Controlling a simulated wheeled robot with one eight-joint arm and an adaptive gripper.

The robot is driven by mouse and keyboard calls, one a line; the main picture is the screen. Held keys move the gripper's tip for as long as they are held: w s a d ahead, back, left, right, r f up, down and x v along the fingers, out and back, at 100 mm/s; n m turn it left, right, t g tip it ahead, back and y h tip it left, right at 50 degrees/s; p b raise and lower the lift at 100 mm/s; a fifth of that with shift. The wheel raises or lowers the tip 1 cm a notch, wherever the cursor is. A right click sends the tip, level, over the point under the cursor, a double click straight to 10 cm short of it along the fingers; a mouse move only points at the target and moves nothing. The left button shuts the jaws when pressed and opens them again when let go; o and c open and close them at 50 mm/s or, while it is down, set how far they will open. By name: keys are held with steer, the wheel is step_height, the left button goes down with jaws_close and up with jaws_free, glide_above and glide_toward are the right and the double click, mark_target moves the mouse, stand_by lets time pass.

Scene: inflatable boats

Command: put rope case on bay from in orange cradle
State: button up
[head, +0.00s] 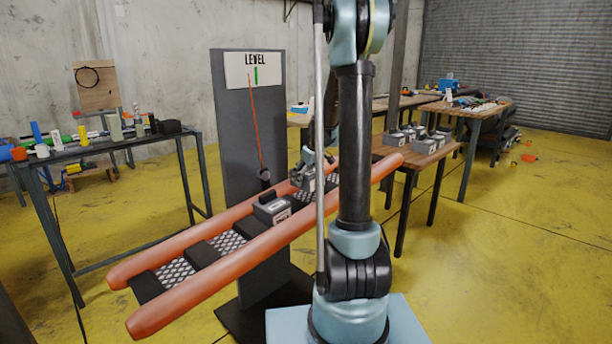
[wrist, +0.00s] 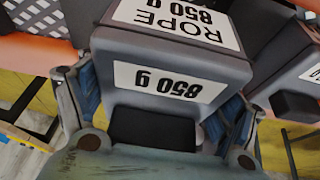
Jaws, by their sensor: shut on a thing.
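The orange cradle (head: 215,292) has two orange tubes with mesh bays and dark dividers between them. It slopes up to the right in the head view. The grey rope case (wrist: 178,68), labelled ROPE 850 g, fills the middle of the wrist view. My gripper (wrist: 160,100) is shut on it, one finger on each side. In the head view my gripper (head: 313,160) is over the cradle's upper right half, with the case (head: 305,182) low between the tubes. I cannot tell whether it rests on a bay. A second grey case (head: 272,210) sits in the cradle to its left.
A dark stand (head: 235,130) with a LEVEL sign (head: 254,71) rises behind the cradle; its red pointer is slightly left of the green mark. Several grey cases stand on a wooden table (head: 428,158) at right. A cluttered bench (head: 90,150) is at left. Yellow floor is open between.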

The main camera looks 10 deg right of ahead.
steer(key=shift+w+d+f, duration=0.1)
steer(key=shift+d+f, duration=0.05)
steer(key=shift+f, duration=1.35)
steer(key=shift+w+d+f, duration=0.1)
steer(key=shift+f, duration=1.4)
steer(key=o, duration=1.7)
steer(key=shift+s, duration=0.1)
